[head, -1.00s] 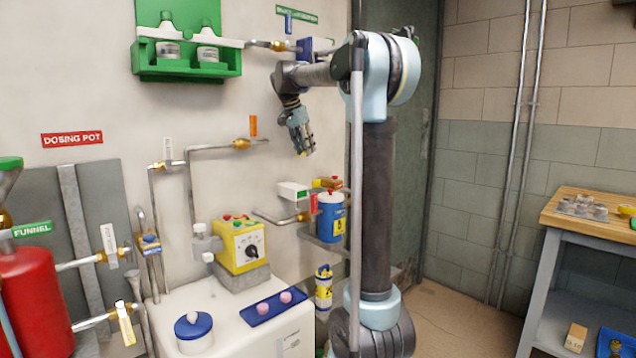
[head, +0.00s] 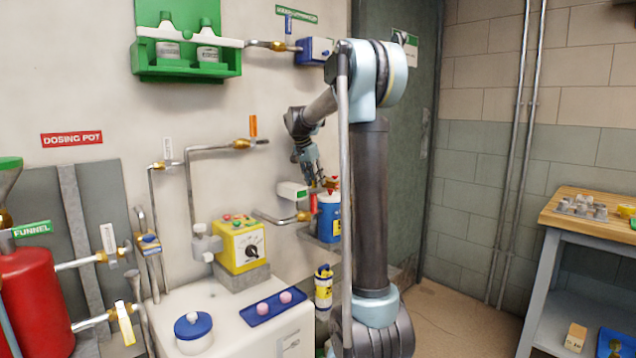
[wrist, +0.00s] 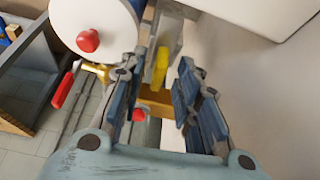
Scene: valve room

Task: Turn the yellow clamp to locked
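The yellow clamp (wrist: 161,66) shows in the wrist view as a narrow yellow lever on a pale grey bracket. It lies between the tips of my open gripper (wrist: 157,74), with a gap to the finger on the right. Contact with the finger on the left is hard to tell. In the head view my gripper (head: 312,173) points down above the blue drum, close to the wall. The clamp cannot be told apart from the fingers there.
The blue drum (head: 328,218) stands under my gripper; its white lid with a red knob (wrist: 88,40) is close by in the wrist view. A red-handled valve (wrist: 63,90) sits beside it. A white box (head: 292,190) is on the wall, left of my gripper.

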